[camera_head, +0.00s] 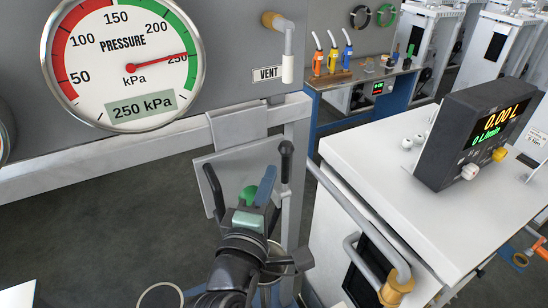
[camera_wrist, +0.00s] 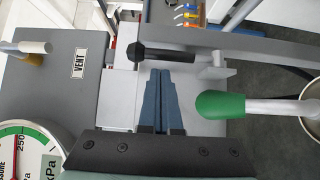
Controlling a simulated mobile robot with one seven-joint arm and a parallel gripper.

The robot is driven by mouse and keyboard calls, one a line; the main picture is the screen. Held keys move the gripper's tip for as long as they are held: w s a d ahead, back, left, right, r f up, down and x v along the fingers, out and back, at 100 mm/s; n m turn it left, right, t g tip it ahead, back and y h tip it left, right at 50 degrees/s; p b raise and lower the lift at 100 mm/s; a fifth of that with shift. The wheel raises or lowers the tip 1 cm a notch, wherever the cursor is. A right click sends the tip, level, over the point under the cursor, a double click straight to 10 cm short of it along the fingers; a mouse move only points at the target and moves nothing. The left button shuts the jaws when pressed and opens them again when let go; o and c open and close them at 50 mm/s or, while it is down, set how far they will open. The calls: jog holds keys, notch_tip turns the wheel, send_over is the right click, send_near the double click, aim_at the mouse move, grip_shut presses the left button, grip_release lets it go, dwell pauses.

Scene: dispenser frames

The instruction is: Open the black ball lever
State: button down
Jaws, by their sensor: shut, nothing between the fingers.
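The black lever (camera_head: 287,162) stands upright on a pale stem at the frame post in the head view. In the wrist view the black lever (camera_wrist: 168,53) lies across the picture, just past my fingertips. My gripper (camera_head: 268,172) has its blue fingers pressed together and empty, left of and slightly below the lever's grip in the head view. In the wrist view the shut fingertips of my gripper (camera_wrist: 160,73) point toward the lever with a small apparent gap; contact cannot be told. The lever's lower mount is partly hidden by my arm in the head view.
A green-handled lever (camera_wrist: 222,105) is close right of my fingers; its green grip (camera_head: 248,195) is partly hidden in the head view. A pressure gauge (camera_head: 122,60) reads about 250 kPa. A VENT valve (camera_head: 288,48) is above. A white cabinet (camera_head: 390,165) with a flow display stands right.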

aim_at(285, 169)
jog(key=shift+w+d+p, duration=0.2)
jog(key=shift+w+p, duration=0.05)
jog(key=shift+w, duration=0.75)
jog(key=shift+w+d+p, duration=0.15)
jog(key=shift+w+p, duration=0.05)
jog(key=shift+w, duration=0.75)
jog(key=shift+s+f+b, duration=0.1)
jog(key=shift+b, duration=0.2)
